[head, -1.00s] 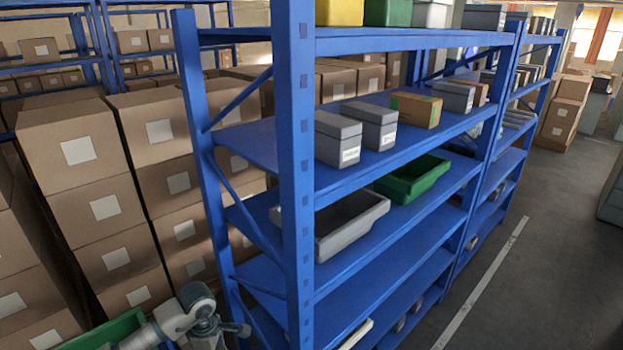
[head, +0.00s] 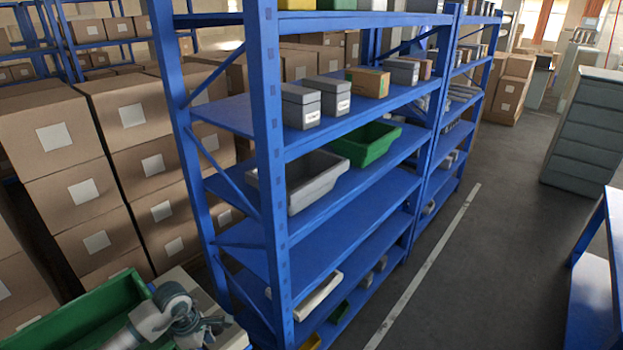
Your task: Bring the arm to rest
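My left arm comes in at the bottom left. Its grey and white wrist leads to a dark gripper (head: 218,325) at the bottom edge, in front of the blue shelf rack (head: 270,190). The gripper is small and partly cut off, so I cannot see if its fingers are open or shut. I see no object in it. My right gripper is out of view.
A green bin (head: 85,315) is beside my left arm. Stacked cardboard boxes (head: 60,140) stand at the left. The rack holds grey boxes, a grey tray (head: 300,182) and a green tray (head: 365,145). A grey cabinet (head: 590,130) stands right; the aisle floor is open.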

